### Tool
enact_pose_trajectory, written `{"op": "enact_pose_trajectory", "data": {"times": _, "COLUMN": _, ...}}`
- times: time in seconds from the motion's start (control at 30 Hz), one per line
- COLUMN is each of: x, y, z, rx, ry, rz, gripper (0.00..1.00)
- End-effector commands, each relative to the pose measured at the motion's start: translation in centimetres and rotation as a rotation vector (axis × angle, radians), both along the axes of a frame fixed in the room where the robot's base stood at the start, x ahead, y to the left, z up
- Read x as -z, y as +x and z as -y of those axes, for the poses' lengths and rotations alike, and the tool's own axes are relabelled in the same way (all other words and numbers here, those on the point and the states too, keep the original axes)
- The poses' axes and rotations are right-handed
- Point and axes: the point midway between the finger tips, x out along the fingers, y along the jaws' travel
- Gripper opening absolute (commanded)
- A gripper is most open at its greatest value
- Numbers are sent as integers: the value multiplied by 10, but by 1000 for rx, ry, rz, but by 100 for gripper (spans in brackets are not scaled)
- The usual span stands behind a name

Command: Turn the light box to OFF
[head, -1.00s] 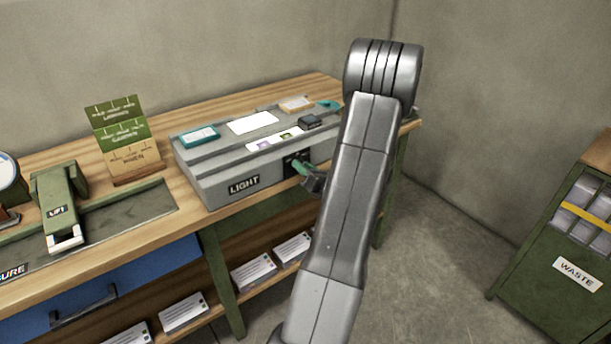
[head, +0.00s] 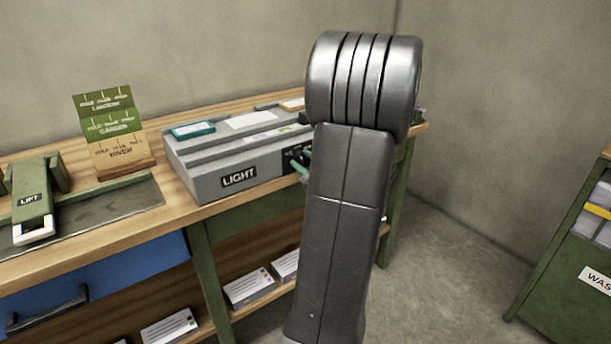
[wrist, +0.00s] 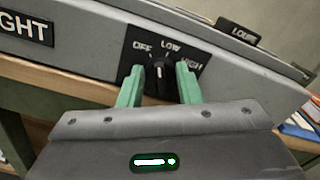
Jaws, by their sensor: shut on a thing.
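The light box (head: 205,185) is a grey case labelled LIGHT on the wooden bench. Its dark dial plate (wrist: 138,62) in the wrist view reads OFF, LOW and HIGH from left to right. The black knob (wrist: 160,78) has a white mark that points roughly up, near LOW; its exact setting is hard to tell. My gripper (wrist: 159,84) has its green fingers on either side of the knob and is shut on it. In the head view my arm hides most of the dial and gripper; a green fingertip shows at the box front.
A teal-framed piece (head: 193,130) and a pale panel (head: 250,120) are on the box top. A folded card stand (head: 112,130) and a green LIFT device (head: 33,205) stand left. A WASTE cabinet (head: 565,270) is at right.

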Motion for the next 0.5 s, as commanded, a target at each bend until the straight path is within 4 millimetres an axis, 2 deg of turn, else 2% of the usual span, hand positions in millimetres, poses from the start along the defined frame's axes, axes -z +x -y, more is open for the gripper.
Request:
{"op": "enact_pose_trajectory", "data": {"times": 0.03, "x": 6, "y": 0, "z": -1, "rx": -1, "ry": -36, "rz": 31, "gripper": 9}}
{"op": "enact_pose_trajectory", "data": {"times": 0.5, "x": 5, "y": -1, "z": -1, "rx": 0, "ry": -299, "rz": 218, "gripper": 9}}
